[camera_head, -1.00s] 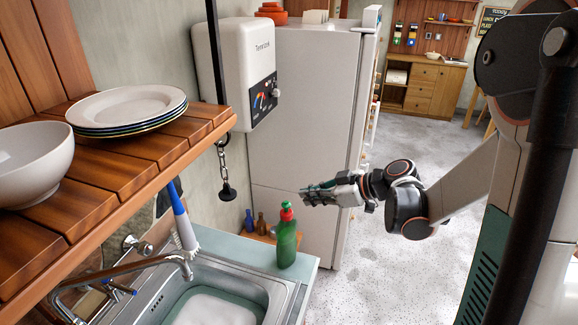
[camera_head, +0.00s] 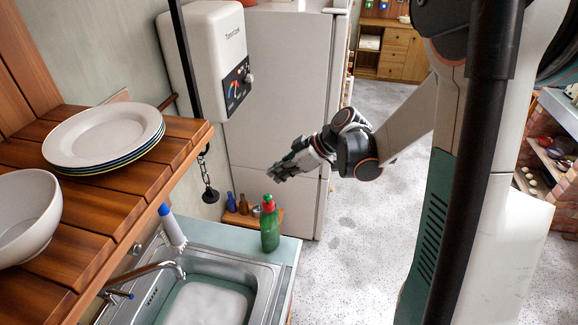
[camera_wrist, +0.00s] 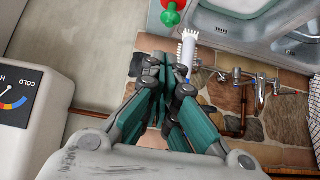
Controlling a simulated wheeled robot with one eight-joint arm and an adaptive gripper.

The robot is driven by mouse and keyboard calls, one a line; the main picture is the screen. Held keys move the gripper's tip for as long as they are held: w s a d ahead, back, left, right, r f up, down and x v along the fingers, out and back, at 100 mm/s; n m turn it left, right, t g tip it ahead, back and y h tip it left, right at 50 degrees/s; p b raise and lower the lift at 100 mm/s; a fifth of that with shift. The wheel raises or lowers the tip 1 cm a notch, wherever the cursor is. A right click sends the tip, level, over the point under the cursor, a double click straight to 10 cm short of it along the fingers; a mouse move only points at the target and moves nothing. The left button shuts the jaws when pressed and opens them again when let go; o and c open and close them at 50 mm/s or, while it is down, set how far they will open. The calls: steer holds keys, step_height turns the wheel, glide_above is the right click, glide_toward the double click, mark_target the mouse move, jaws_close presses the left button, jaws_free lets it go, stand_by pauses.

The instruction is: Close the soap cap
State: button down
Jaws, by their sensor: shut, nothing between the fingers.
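The green soap bottle (camera_head: 270,228) stands upright on the counter at the sink's back right corner. Its red cap (camera_head: 268,203) is on top; whether the cap is open or closed is too small to tell. My gripper (camera_head: 274,174) is shut and empty, in the air above and beyond the bottle, apart from it. In the wrist view the gripper (camera_wrist: 168,75) shows with its fingers together. The red cap (camera_wrist: 170,17) and part of the green bottle (camera_wrist: 170,4) show at the top edge there, beyond the fingertips.
A steel sink (camera_head: 265,290) with foamy water and a tap (camera_head: 160,266) lies left of the bottle. A brush (camera_head: 172,228) stands at the wall. A wooden shelf (camera_head: 100,215) holds plates (camera_head: 105,135) and a bowl (camera_head: 25,215). A water heater (camera_head: 205,60) and fridge (camera_head: 285,90) stand behind.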

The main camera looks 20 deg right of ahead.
mark_target(268, 198)
steer(key=x, duration=0.3)
steer(key=shift+w+a+f, duration=0.1)
steer(key=shift+a+f, duration=0.1)
step_height(268, 198, down, 2)
steer(key=shift+d+f, duration=0.1)
steer(key=shift+f, duration=0.8)
step_height(268, 198, down, 2)
steer(key=b, duration=0.2)
steer(key=shift+f+b, duration=0.1)
steer(key=shift+b, duration=0.25)
